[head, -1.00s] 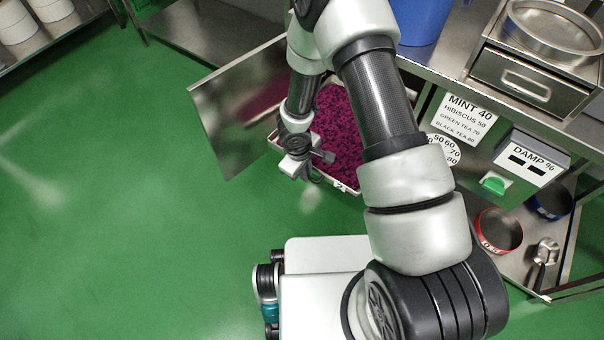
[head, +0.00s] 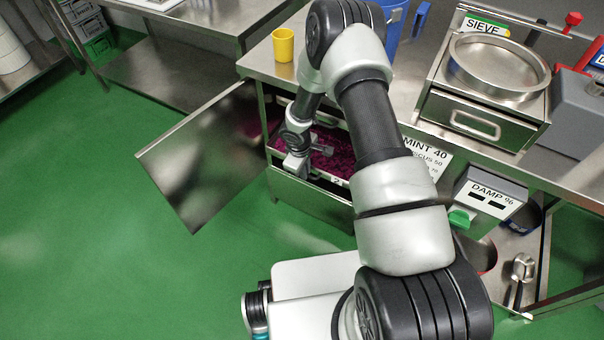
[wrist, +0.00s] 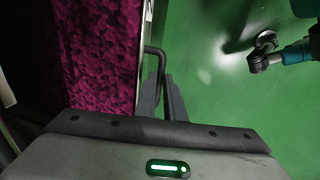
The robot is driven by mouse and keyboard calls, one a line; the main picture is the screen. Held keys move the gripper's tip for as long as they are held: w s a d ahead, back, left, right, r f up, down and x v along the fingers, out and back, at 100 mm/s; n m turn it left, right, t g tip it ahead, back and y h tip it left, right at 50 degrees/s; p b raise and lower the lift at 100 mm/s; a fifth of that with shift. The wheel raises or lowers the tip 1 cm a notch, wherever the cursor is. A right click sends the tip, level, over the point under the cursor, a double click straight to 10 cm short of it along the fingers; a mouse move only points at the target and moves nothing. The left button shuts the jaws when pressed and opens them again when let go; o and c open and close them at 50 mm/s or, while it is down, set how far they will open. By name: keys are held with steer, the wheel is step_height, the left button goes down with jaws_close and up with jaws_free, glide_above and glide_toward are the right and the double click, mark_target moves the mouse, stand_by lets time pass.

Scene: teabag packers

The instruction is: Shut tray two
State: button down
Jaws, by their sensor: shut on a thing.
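Tray two (head: 338,182) is a pale-rimmed tray full of magenta petals, with a "2" on its front edge. In the head view it sits in the steel cabinet under the counter, with part of its load showing. In the wrist view its front edge (wrist: 141,50) runs down the picture, with a dark bar handle (wrist: 158,52) standing out from it. My gripper (head: 299,168) is at the tray's front, and its fingers (wrist: 164,92) are shut on the handle. My arm hides part of the tray, and its back is under the counter.
A steel cabinet door (head: 200,155) stands open left of the tray. A steel front panel (head: 308,202) lies below it. A yellow cup (head: 283,45) and a sieve (head: 500,65) stand on the counter above. The green floor (head: 90,230) in front is clear.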

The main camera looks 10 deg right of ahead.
stand_by(0.3)
steer(key=c, duration=2.1)
jaws_free()
steer(key=shift+r, duration=0.1)
steer(key=s+r+p, duration=0.1)
steer(key=r, duration=0.4)
steer(key=a+r+p, duration=0.1)
steer(key=r, duration=0.5)
steer(key=s+a+r+p, duration=0.1)
steer(key=r, duration=0.5)
steer(key=shift+s+p, duration=0.35)
steer(key=shift+p, duration=0.05)
